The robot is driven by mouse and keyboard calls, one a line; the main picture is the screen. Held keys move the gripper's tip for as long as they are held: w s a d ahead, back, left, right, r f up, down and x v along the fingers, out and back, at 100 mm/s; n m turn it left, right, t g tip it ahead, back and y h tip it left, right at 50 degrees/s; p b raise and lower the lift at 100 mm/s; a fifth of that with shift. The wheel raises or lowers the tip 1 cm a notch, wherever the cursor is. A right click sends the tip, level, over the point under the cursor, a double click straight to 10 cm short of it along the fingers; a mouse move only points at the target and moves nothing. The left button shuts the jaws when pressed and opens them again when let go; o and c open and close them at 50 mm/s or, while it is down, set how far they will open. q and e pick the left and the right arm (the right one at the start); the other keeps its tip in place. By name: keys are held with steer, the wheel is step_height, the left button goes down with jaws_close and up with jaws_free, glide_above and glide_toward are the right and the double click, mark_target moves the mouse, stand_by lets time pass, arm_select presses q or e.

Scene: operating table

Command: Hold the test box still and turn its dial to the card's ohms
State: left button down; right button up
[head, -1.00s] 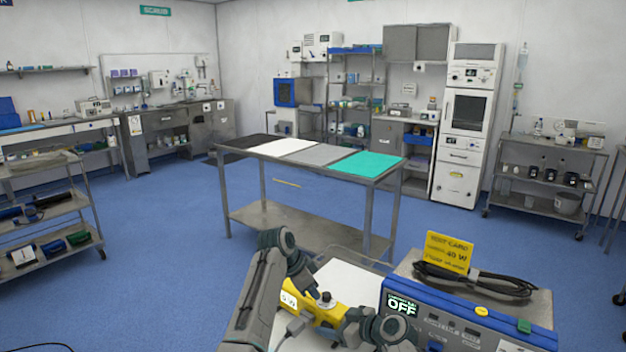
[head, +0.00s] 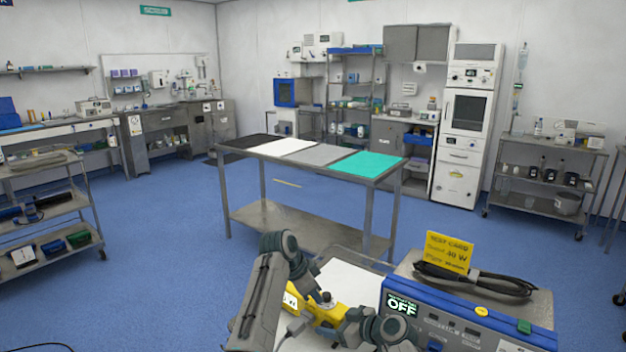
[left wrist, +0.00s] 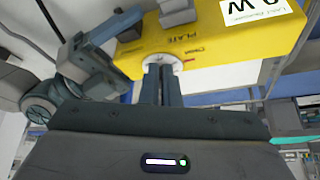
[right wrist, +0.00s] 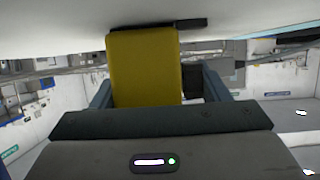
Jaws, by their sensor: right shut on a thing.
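The yellow test box (head: 328,315) is low in the head view, beside the blue instrument. My right gripper (right wrist: 155,85) is shut on it, with the yellow body between its fingers in the right wrist view. My left gripper (left wrist: 161,78) points at the dial (left wrist: 163,63), a pale disc with red marks on the box's face. Its fingers are close together at the dial; whether they grip it is unclear. A white label (left wrist: 255,10) with a W is partly visible.
The blue instrument (head: 465,325) shows OFF on its display, with a coiled black cable (head: 475,280) on top. A grey plug (head: 297,325) is at the box's near side. A steel table (head: 315,153) with coloured mats stands beyond, with open blue floor around it.

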arm_select(q)
steer(key=shift+s+d, duration=0.25)
steer(key=shift+d, duration=0.15)
steer(key=shift+s+a, duration=0.1)
steer(key=shift+s+a, duration=0.15)
steer(key=shift+a, duration=0.05)
step_height(320, 180, up, 6)
steer(key=shift+a, duration=0.2)
stand_by(0.5)
steer(key=shift+w+a+f, duration=0.15)
steer(key=shift+w+f, duration=0.25)
steer(key=shift+f, duration=0.6)
steer(key=shift+w+a+f, duration=0.15)
steer(key=shift+w+f, duration=0.25)
steer(key=shift+f, duration=0.6)
steer(key=shift+w+a+f, duration=0.15)
steer(key=shift+w+f, duration=0.25)
steer(key=shift+f, duration=0.6)
steer(key=shift+d, duration=0.4)
